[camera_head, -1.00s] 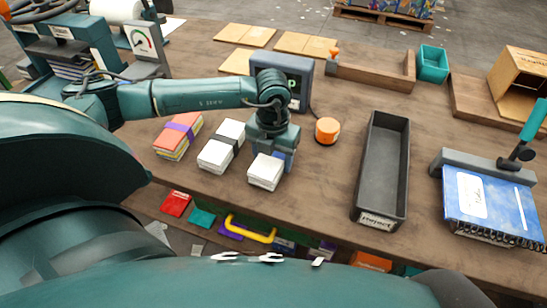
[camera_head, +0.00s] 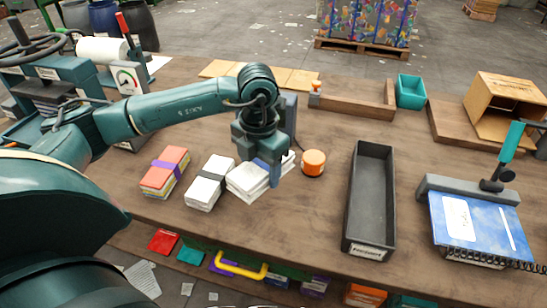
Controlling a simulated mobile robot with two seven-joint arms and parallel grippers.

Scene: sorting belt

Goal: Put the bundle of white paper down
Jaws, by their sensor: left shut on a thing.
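My left gripper (camera_head: 264,168) points down and is shut on a bundle of white paper (camera_head: 246,183). The bundle shows on both sides of the blue fingers, with most of it to their left. It is at or just above the wooden table; I cannot tell whether it touches. A second white bundle with a dark band (camera_head: 209,183) lies close to its left. My right gripper is not in view.
A colourful bundle with a purple band (camera_head: 165,172) lies further left. An orange cylinder (camera_head: 313,163) stands right of the gripper, then a long dark tray (camera_head: 372,205) and a blue ring-bound book (camera_head: 475,228). A dark screen box is partly hidden behind the gripper.

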